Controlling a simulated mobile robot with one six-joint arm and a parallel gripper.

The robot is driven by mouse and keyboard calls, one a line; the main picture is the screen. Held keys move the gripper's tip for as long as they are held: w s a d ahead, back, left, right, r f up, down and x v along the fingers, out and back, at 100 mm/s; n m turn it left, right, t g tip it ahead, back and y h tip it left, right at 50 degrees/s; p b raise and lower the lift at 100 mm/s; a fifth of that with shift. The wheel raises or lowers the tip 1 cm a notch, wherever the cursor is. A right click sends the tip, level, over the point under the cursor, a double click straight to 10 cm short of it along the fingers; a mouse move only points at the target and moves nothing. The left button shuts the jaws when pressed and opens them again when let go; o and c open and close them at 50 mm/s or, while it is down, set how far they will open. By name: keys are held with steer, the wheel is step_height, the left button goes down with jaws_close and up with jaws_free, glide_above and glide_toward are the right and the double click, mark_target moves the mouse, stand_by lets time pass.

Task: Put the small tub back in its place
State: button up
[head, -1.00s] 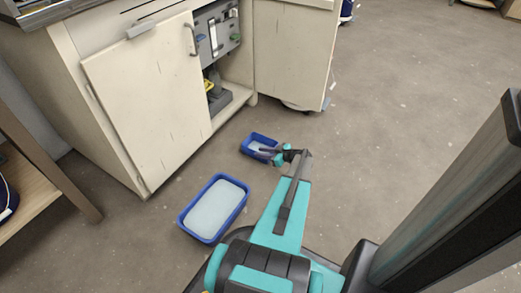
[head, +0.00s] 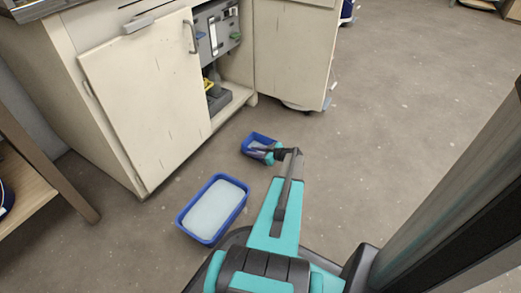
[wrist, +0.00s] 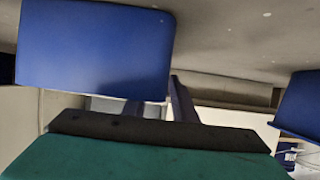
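The small blue tub (head: 259,137) stands on the floor in front of the open cabinet, with something pale inside it. My gripper (head: 258,153) is at its near right side, overlapping the tub in the head view. In the wrist view, which looks upside down, a blue wall, apparently the small tub's (wrist: 95,45), fills the upper left. One dark finger of my gripper (wrist: 181,100) shows just beside that wall; the other is mostly hidden. I cannot tell whether the fingers grip the tub. The inside of the tub is partly hidden by the gripper.
A larger blue tub (head: 213,208) of pale liquid stands nearer on the floor, left of my arm. The cabinet (head: 145,110) has an open bay (head: 224,98) with grey and yellow items inside. A wooden shelf (head: 25,190) is at left.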

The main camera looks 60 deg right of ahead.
jaws_close()
steer(key=shift+r, duration=0.1)
steer(key=shift+r+p, duration=0.35)
steer(key=shift+r, duration=0.1)
step_height(320, 180, up, 3)
steer(key=shift+r+p, duration=0.1)
steer(key=shift+p, duration=0.75)
steer(key=s+p, duration=0.4)
steer(key=s, duration=1.2)
steer(key=shift+r, duration=0.35)
